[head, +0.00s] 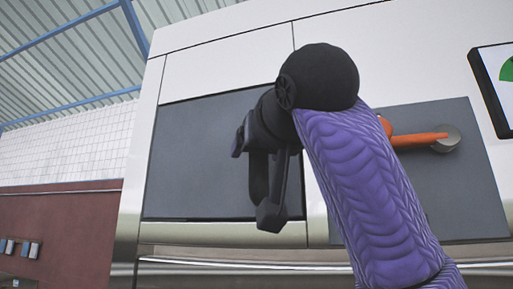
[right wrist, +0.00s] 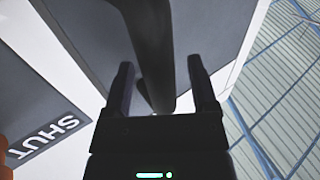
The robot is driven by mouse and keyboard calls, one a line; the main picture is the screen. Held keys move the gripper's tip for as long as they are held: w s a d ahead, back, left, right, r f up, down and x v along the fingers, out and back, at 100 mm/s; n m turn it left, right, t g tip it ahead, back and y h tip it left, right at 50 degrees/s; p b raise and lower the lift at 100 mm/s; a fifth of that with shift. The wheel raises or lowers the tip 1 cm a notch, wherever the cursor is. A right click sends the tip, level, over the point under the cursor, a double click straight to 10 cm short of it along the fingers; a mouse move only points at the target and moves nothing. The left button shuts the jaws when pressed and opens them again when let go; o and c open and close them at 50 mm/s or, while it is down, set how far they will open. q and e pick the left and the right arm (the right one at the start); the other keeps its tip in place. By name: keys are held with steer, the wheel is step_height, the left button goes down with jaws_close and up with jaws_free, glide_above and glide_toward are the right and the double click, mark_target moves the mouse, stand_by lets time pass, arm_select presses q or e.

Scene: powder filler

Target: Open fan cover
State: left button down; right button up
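A dark grey rectangular panel (head: 200,160), apparently the fan cover, is set in the white machine front and looks closed. It also shows in the right wrist view (right wrist: 88,35). A thick dark handle bar (right wrist: 152,50) stands out in front of it there. My right gripper (head: 262,180) is in front of the panel's right part, partly hidden by my own wrist. In the right wrist view my right gripper (right wrist: 162,85) is open, its two fingers on either side of the bar with gaps showing. My left gripper is not in view.
An orange lever (head: 420,139) with a round grey end is on a second grey panel (head: 470,190) to the right, behind my purple arm. A SHUT label (right wrist: 48,138) shows in the wrist view. A dark-framed screen (head: 490,88) is at the far right.

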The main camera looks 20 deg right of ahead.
steer(key=shift+c, duration=1.2)
steer(key=shift+w, duration=0.3)
steer(key=shift+c, duration=1.1)
jaws_close()
